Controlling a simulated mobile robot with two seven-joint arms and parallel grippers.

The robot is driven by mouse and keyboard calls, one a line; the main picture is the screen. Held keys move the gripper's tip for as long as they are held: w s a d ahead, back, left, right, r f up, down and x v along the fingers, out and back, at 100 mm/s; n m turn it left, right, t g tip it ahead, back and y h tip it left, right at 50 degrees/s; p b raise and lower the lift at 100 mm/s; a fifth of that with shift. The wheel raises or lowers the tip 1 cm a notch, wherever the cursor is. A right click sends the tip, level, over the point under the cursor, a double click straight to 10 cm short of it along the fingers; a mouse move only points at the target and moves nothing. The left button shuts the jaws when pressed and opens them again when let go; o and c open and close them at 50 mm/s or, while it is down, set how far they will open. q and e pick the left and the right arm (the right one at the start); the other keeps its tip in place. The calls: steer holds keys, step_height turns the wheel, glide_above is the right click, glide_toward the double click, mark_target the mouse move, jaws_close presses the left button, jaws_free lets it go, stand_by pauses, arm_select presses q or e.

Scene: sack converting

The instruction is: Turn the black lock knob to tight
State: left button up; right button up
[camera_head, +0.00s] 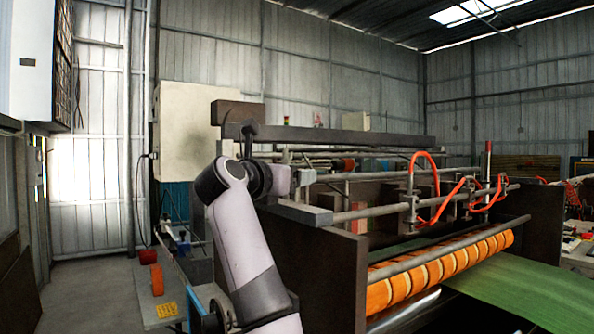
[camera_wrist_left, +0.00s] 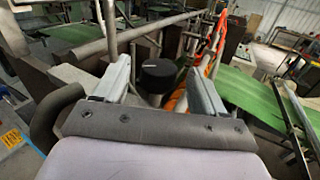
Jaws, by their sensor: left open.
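The black lock knob (camera_wrist_left: 157,75) is a round, dark cap with a small pale mark, in the middle of the left wrist view. My left gripper (camera_wrist_left: 158,82) is open, with one grey finger on each side of the knob. Gaps show between the knob and both fingers, so the gripper is not closed on it. My right gripper is in neither view.
Metal bars (camera_head: 370,212) and a dark side plate (camera_head: 318,262) of the machine lie close to my left arm. Orange hoses (camera_head: 428,190) rise above an orange-banded roller (camera_head: 440,268). Green sheet (camera_head: 535,288) runs out at the right. Grey floor (camera_head: 90,290) is open at the left.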

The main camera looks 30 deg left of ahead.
arm_select(q)
steer(key=shift+w+a, duration=0.1)
steer(key=shift+w, duration=1.15)
steer(key=c, duration=1)
steer(key=shift+o, duration=0.2)
steer(key=shift+m+h, duration=0.4)
steer(key=shift+h, duration=0.2)
steer(key=m+h, duration=0.2)
steer(key=h, duration=0.1)
steer(key=m+g+h, duration=0.1)
steer(key=m+h, duration=0.1)
steer(key=h, duration=0.2)
steer(key=shift+a+m, duration=0.1)
steer(key=shift+m, duration=0.2)
steer(key=shift+m+g+h, duration=1.1)
steer(key=shift+m+h, duration=0.05)
steer(key=shift+h, duration=0.45)
steer(key=shift+m+g+h, duration=1.1)
steer(key=shift+m+h, duration=0.05)
steer(key=shift+h, duration=0.45)
steer(key=shift+f+m+g+h, duration=0.1)
steer(key=shift+m+g+h, duration=0.4)
steer(key=shift+g, duration=0.1)
